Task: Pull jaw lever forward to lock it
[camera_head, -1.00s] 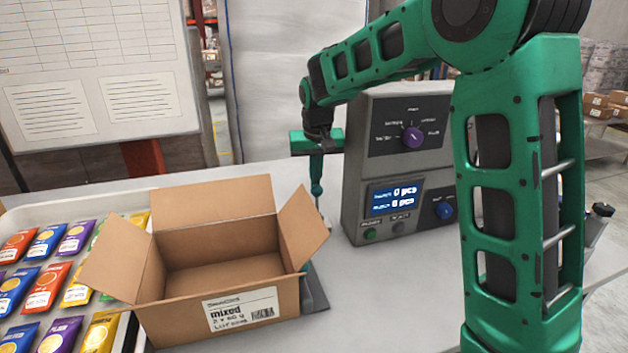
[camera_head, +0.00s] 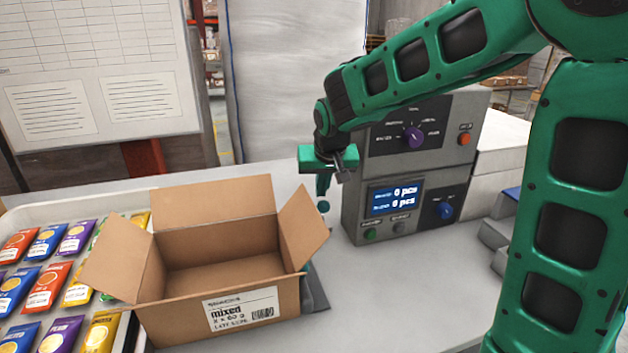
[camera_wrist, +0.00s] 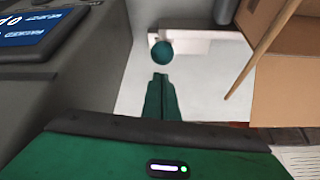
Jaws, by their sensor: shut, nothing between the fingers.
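The jaw lever shows as a teal ball knob (camera_head: 323,207) beside the right flap of the cardboard box, in front of the weigher's left edge. The knob also shows in the wrist view (camera_wrist: 162,54), just beyond my fingertips. I cannot make out its stem or the jaw it belongs to. My gripper (camera_head: 322,194) is shut and empty, pointing down with its tips at the knob's far upper side. In the wrist view the closed fingers (camera_wrist: 160,82) end close to the knob; I cannot tell whether they touch it.
An open cardboard box (camera_head: 219,320) stands left of the knob, its flap close by. The grey weigher (camera_head: 360,219) with dials and a screen stands to the right. A white tray (camera_head: 30,212) of colored packets is at left. The bench front right is clear.

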